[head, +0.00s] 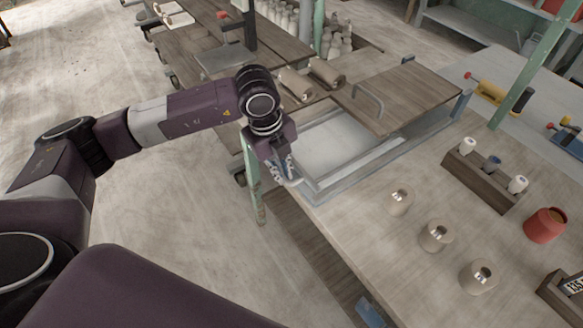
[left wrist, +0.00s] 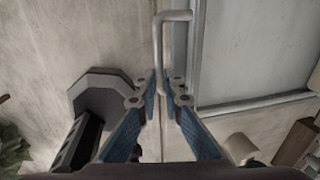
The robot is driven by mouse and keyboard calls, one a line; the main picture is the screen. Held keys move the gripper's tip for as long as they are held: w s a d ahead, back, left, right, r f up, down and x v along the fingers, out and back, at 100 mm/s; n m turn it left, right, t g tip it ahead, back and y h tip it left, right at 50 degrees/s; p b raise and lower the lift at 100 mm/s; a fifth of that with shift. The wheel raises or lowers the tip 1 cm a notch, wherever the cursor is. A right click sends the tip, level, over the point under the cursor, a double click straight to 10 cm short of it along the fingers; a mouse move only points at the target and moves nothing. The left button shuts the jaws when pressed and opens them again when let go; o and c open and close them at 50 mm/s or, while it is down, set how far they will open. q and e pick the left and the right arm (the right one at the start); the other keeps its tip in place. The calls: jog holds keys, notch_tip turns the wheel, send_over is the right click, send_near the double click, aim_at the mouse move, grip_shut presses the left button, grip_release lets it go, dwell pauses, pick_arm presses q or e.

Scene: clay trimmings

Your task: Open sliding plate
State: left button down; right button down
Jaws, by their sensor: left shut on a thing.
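My left gripper (head: 287,176) reaches down at the left edge of a grey-framed bay (head: 352,173) in the workbench. It is shut on a pale curved handle (head: 293,182) at the frame's left side. In the left wrist view the handle (left wrist: 159,45) runs down between the blue fingers of the gripper (left wrist: 162,82). A pale flat surface (head: 340,145) shows inside the frame. A wooden plate (head: 420,85) with a metal arched handle covers the far right part. Which panel slides cannot be told for certain. My right gripper is out of view.
Several clay-coloured cylinders (head: 436,236) stand on the bench front. A wooden rack (head: 480,178) with white-topped items and a red pot (head: 544,226) are to the right. Two clay rolls (head: 326,73) lie behind the bay. A green post (head: 254,178) stands beside the gripper. Open floor lies left.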

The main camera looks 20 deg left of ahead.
pick_arm(q)
jog(key=shift+w+d, duration=0.25)
jog(key=shift+w, duration=0.05)
jog(key=c, duration=2.7)
grip_release()
jog(key=shift+w+d, duration=0.1)
jog(key=shift+d, duration=0.05)
jog(key=shift+o, duration=3.3)
jog(key=shift+f, duration=0.1)
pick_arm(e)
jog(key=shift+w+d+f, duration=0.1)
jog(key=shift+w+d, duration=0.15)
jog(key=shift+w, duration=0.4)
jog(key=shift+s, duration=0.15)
pick_arm(q)
notch_tip(320, 180, up, 12)
jog(key=s+a, duration=0.1)
jog(key=s, duration=0.1)
jog(key=shift+a, duration=0.15)
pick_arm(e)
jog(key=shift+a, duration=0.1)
